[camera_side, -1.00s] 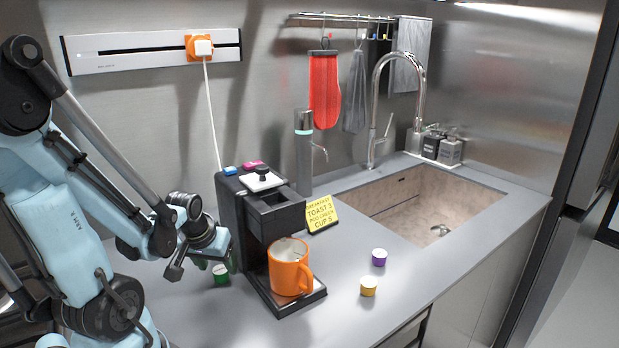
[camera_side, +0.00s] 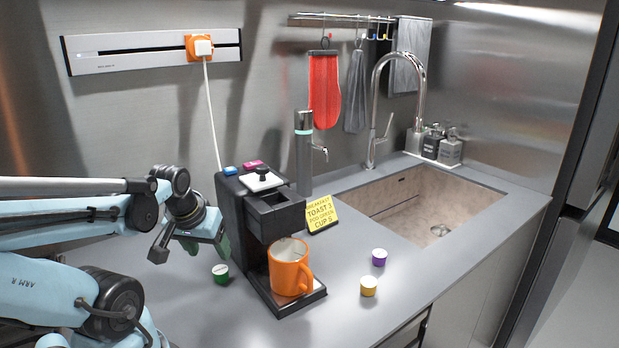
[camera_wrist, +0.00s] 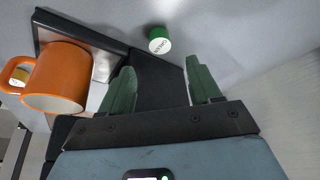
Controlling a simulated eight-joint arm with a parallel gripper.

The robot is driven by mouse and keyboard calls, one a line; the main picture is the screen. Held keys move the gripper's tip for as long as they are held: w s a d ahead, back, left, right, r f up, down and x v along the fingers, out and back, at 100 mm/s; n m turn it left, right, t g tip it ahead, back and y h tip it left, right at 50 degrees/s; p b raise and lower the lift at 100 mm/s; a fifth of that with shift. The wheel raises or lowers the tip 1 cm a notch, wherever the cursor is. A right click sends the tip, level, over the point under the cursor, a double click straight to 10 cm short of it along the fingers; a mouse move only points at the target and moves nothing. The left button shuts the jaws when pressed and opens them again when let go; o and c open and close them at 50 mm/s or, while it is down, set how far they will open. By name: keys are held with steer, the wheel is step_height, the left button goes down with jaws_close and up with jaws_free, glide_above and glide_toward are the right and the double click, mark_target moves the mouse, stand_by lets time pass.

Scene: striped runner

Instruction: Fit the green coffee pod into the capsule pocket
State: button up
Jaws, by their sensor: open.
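The green coffee pod (camera_side: 221,274) stands on the grey counter to the left of the black coffee machine (camera_side: 236,222). It also shows in the wrist view (camera_wrist: 159,41), with its pale, lettered lid visible. My gripper (camera_side: 222,246) is above the pod, beside the machine. In the wrist view my gripper (camera_wrist: 161,68) has its two green fingers spread with nothing held, and the pod lies beyond their tips.
An orange mug (camera_side: 290,267) stands on the machine's drip tray (camera_side: 318,292). A yellow pod (camera_side: 368,287) and a purple pod (camera_side: 379,257) lie right of it. A yellow note (camera_side: 321,213) stands behind. The sink (camera_side: 440,185) is at the right.

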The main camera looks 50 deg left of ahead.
steer(key=shift+v, duration=1.85)
steer(key=shift+o, duration=0.6)
steer(key=shift+s+d+r, duration=0.1)
steer(key=shift+r, duration=0.05)
steer(key=m+g+h, duration=0.2)
steer(key=m+h, duration=0.1)
steer(key=m, duration=0.8)
glide_toward(220, 270)
steer(key=shift+a+f, duration=0.2)
steer(key=shift+f, duration=0.35)
steer(key=shift+a+f, duration=0.2)
steer(key=shift+f, duration=0.3)
steer(key=shift+w+d+f, duration=0.1)
steer(key=shift+w+f, duration=0.05)
steer(key=shift+f, duration=0.9)
steer(key=shift+w+d+f, duration=0.1)
steer(key=shift+w+f, duration=0.05)
steer(key=shift+f, duration=0.95)
steer(key=shift+w+d+f, duration=0.1)
steer(key=shift+w+f, duration=0.05)
steer(key=shift+f, duration=0.9)
